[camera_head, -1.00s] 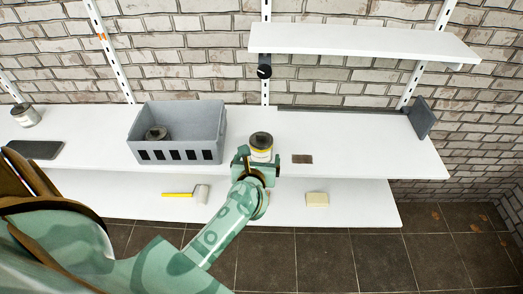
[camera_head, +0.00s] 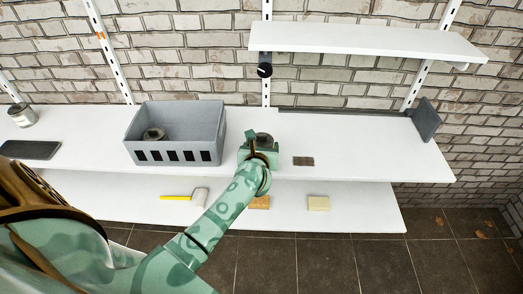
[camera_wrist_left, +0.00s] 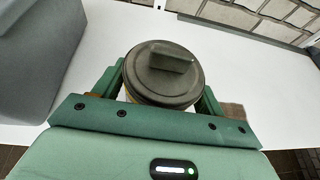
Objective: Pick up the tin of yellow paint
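The tin (camera_head: 264,138) stands upright on the upper white shelf, to the right of the grey crate. Its dark round lid with a raised block shows in the left wrist view (camera_wrist_left: 165,85); only a sliver of yellowish side shows below the lid. My left gripper (camera_head: 258,152) is at the tin with one finger on each side of it. In the left wrist view the fingers (camera_wrist_left: 163,90) flank the tin closely, and they look open around it; contact is hard to tell. The gripper hides most of the tin's body. My right gripper is not in view.
The grey crate (camera_head: 133,140) stands close to the left and holds a dark round thing (camera_head: 154,134). A thin brown piece (camera_head: 303,161) lies right of the tin. A higher shelf (camera_head: 365,40) overhangs behind. A hammer (camera_head: 187,196) and blocks (camera_head: 318,203) lie on the lower shelf.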

